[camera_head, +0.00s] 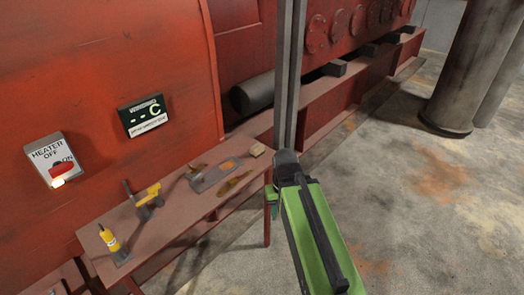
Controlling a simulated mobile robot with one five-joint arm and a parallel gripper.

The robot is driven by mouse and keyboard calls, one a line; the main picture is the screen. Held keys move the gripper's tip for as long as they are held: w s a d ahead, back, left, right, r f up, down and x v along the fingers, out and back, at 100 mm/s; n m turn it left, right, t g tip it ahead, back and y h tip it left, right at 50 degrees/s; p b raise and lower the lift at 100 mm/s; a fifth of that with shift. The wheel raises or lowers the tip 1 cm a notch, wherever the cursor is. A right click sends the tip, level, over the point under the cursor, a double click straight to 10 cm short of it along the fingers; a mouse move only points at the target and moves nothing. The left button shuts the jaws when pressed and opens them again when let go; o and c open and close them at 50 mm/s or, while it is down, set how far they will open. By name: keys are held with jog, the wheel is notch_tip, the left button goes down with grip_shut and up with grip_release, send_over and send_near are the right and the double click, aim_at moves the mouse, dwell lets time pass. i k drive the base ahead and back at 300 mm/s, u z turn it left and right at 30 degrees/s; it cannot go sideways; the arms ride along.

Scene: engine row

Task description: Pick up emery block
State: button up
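A small tan block (257,149), which looks like the emery block, lies at the far right end of the narrow reddish-brown bench (182,208). A grey flat tool (215,175) lies to its left, apart from it. My green arm stands just right of the bench end, and a small green and dark part at its left side (271,197) may be my gripper. It is below and slightly right of the block in the picture, not touching it. Its fingers cannot be made out.
On the bench are a yellow-handled tool (148,195), a yellow bottle (109,239) and a brownish tool (234,183). Behind it is a red wall with a heater switch (54,160) and a display (144,115). Dark pillars (470,70) stand right; the concrete floor between is open.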

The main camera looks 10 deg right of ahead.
aim_at(257, 150)
jog(key=z, duration=1.65)
jog(key=i, duration=2.15)
jog(key=u, duration=1.5)
jog(key=k, duration=0.15)
jog(key=u, duration=3.1)
